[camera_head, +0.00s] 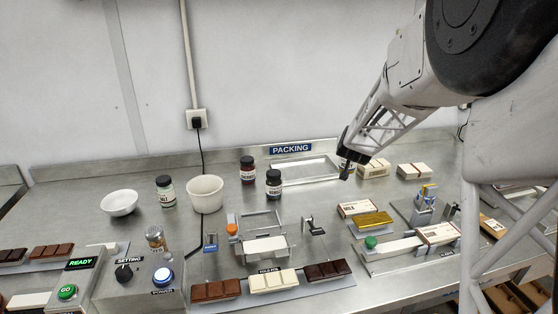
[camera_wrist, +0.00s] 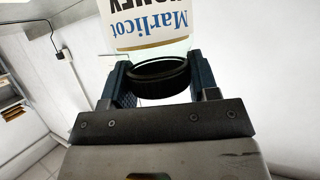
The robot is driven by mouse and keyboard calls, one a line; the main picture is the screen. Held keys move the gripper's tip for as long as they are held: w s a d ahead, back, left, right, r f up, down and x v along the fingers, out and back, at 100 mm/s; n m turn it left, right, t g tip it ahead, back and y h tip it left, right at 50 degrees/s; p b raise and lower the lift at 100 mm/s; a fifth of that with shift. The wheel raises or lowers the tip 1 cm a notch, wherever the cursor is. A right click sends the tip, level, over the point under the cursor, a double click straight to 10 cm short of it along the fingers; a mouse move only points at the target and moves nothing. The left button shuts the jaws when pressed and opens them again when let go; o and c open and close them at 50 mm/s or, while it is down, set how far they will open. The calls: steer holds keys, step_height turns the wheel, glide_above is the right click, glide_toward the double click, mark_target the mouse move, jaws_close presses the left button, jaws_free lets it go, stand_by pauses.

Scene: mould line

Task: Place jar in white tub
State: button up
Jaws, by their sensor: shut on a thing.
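My gripper (camera_wrist: 153,85) is shut on a clear jar (camera_wrist: 150,42) with a black lid and a white label reading "Marlicot". The fingers lie on either side of the lid. In the head view my gripper (camera_head: 346,165) is raised near the back of the bench, right of the packing sign. The held jar cannot be made out there. The white tub (camera_head: 205,196) stands upright on the bench, well to the left of my gripper. No contents show above its rim.
A jar (camera_head: 166,191) stands left of the tub and two dark jars (camera_head: 247,170) (camera_head: 273,184) stand right of it. A white bowl (camera_head: 119,203) sits further left.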

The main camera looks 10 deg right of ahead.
steer(key=shift+r, duration=2.05)
step_height(320, 180, up, 2)
steer(key=shift+r, duration=0.1)
steer(key=w+a+n+y, duration=0.2)
steer(key=a+n+y, duration=0.15)
steer(key=a, duration=2.15)
steer(key=w+a+n+y, duration=0.2)
steer(key=a+n+y, duration=0.15)
steer(key=a, duration=2.15)
steer(key=shift+m+t, duration=0.3)
steer(key=shift+t, duration=0.1)
steer(key=shift+f, duration=2.75)
step_height(320, 180, down, 6)
steer(key=shift+f, duration=0.2)
